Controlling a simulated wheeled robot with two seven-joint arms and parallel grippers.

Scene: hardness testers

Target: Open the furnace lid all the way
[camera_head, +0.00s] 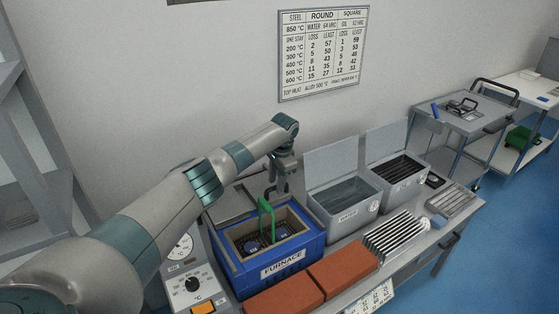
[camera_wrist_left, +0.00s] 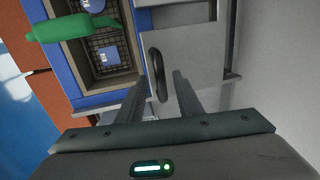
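The blue furnace (camera_head: 268,262) stands on the bench with its top opening uncovered. A wire basket with a green handle (camera_head: 266,220) sits inside; the handle also shows in the left wrist view (camera_wrist_left: 75,27). The grey lid (camera_head: 230,206) lies back behind the opening, mostly hidden by my arm; its exact angle is unclear. In the left wrist view the lid (camera_wrist_left: 190,58) is beside the opening, with a dark loop handle (camera_wrist_left: 158,76) on it. My left gripper (camera_head: 277,190) is at the lid handle. Its fingers (camera_wrist_left: 160,95) are apart, with the handle between them and gaps visible.
A water tank (camera_head: 347,222) and an oil tank (camera_head: 402,190), lids raised, stand right of the furnace. Red bricks (camera_head: 343,271) lie in front, and a control panel (camera_head: 190,285) is at left. A wall chart (camera_head: 323,55) hangs behind.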

